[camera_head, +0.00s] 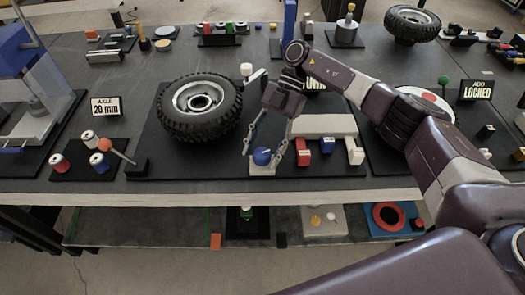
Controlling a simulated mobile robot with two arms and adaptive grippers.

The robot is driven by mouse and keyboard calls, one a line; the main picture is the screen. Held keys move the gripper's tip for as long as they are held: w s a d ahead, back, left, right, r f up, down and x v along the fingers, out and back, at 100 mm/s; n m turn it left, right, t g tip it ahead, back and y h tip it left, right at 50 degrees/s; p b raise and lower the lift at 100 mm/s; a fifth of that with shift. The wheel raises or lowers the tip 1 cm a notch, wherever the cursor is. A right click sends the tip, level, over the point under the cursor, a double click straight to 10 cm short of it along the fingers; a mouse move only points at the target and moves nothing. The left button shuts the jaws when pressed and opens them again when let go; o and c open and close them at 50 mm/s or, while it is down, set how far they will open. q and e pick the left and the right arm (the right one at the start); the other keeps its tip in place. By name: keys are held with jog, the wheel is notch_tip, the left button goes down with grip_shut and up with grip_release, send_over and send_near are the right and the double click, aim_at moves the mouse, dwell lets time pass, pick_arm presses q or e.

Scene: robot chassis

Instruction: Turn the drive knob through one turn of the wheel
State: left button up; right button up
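The drive knob (262,157) is a small blue knob on a pale block near the front edge of the dark panel. The wheel (176,121) is a black knobbly tyre with a silver rim, lying tilted on the panel behind and left of the knob. My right gripper (265,156) reaches down from above with its two thin fingers spread, one on each side of the knob. My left gripper is not in view.
Red, blue and white switches (327,147) stand just right of the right gripper. My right arm covers part of the panel's right side.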

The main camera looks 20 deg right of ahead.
jog(key=v, duration=1.2)
dwell(0.3)
